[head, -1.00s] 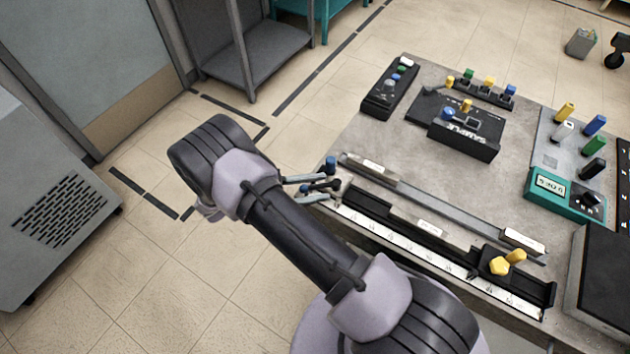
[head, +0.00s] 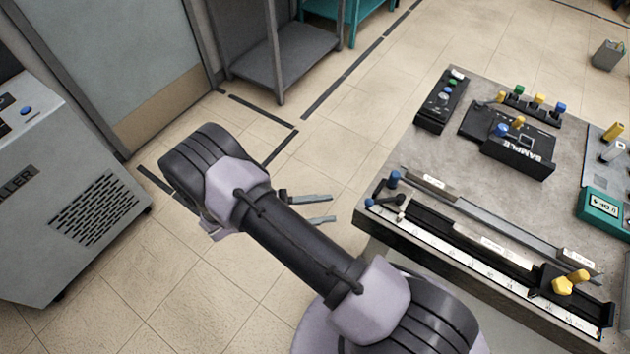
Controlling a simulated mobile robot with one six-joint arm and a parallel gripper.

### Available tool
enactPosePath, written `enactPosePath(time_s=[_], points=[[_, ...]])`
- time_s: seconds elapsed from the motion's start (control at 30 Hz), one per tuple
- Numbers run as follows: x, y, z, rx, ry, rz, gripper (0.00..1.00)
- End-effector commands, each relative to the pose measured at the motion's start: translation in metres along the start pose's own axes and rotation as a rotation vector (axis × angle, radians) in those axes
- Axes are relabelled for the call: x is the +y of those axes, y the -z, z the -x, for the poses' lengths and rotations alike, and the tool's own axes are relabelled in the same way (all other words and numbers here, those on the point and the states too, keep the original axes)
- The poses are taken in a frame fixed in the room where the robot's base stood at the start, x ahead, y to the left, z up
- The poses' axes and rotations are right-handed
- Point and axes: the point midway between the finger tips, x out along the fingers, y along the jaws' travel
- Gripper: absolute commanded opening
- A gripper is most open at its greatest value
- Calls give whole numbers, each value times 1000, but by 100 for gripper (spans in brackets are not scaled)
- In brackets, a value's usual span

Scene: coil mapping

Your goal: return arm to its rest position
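My arm, purple-grey and black, reaches from the bottom right up to the left in the head view. My gripper (head: 326,208) shows past the arm link as two thin grey fingers with a clear gap between them. It is open and nothing is between the fingers. It is over the floor, left of the workbench (head: 420,160) and apart from it. The base of the gripper is hidden behind my arm.
The bench carries a ruled rail (head: 470,252) with a yellow-knobbed slider (head: 563,283), a SAMPLE block (head: 517,154), a button box (head: 441,103) and a teal meter (head: 600,212). A grey chiller cabinet (head: 65,190) stands left, a grey shelf (head: 285,55) behind. Floor between is clear.

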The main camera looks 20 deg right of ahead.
Motion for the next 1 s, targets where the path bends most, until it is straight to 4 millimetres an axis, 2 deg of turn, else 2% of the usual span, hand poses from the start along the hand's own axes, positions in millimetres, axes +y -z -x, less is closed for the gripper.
enactPosePath(time_s=[0.1,0.17,0.27,0.37,0.5,0.6,0.8,0.9,1.0], points=[[0,-1,0,3,4,-2,38],[3,-9,0,29,34,-18,38],[10,-46,-4,158,183,-98,38],[8,-99,-11,368,414,-245,38],[-11,-161,-13,679,736,-511,38],[-27,-199,-6,905,955,-737,38],[-43,-257,13,1308,1310,-1193,38],[-44,-274,18,1433,1409,-1339,38],[-44,-283,20,1494,1457,-1410,38]])
